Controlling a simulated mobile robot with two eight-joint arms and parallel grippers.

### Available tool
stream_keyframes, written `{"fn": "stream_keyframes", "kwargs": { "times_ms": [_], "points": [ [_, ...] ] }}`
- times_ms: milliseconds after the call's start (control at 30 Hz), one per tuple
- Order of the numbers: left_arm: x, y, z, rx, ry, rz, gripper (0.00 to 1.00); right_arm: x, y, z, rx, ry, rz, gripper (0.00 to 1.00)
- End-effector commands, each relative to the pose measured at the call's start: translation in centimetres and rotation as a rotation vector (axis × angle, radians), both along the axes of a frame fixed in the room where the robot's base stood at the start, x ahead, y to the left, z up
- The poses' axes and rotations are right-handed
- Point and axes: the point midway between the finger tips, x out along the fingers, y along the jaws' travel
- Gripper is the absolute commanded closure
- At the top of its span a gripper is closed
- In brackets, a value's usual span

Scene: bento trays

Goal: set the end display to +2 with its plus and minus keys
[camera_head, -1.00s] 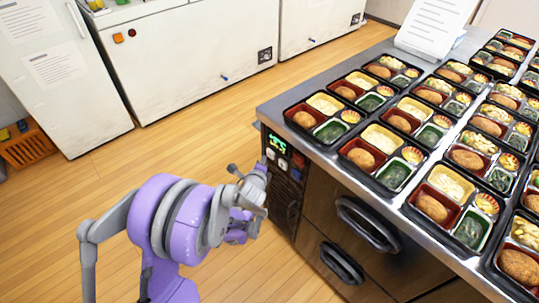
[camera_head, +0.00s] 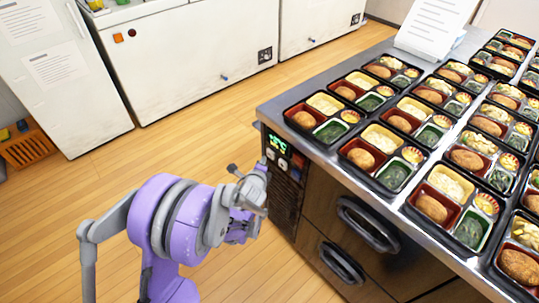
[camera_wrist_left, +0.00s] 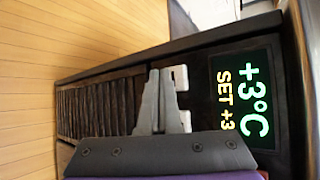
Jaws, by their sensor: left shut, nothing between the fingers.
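The end display (camera_head: 277,143) is a lit panel on the dark end of the counter, too small to read in the head view. In the left wrist view the display (camera_wrist_left: 240,98) appears turned sideways and reads "+3°C" in green-white, with "SET +3" in yellow. Two pale keys sit beside it, one upper (camera_wrist_left: 181,76) and one lower (camera_wrist_left: 186,120), partly covered by the fingers; their signs cannot be read. My left gripper (camera_wrist_left: 157,78) is shut and empty, with its fingertips close to the keys. Whether it touches one cannot be told. My right gripper is not in view.
The steel counter (camera_head: 268,106) holds rows of filled bento trays and a paper sign (camera_head: 432,25). A slatted vent (camera_wrist_left: 95,105) lies beside the keys. Drawer handles (camera_head: 370,225) stick out from the front. Wooden floor is open to the left.

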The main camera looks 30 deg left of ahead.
Motion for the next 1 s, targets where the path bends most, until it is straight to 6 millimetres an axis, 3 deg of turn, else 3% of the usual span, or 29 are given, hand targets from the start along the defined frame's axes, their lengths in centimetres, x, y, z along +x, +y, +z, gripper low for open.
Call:
{"fn": "stream_keyframes", "kwargs": {
  "times_ms": [1000],
  "points": [
    [0.84,-0.35,0.00,0.000,0.000,0.000,1.00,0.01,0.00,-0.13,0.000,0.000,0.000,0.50]
  ]
}}
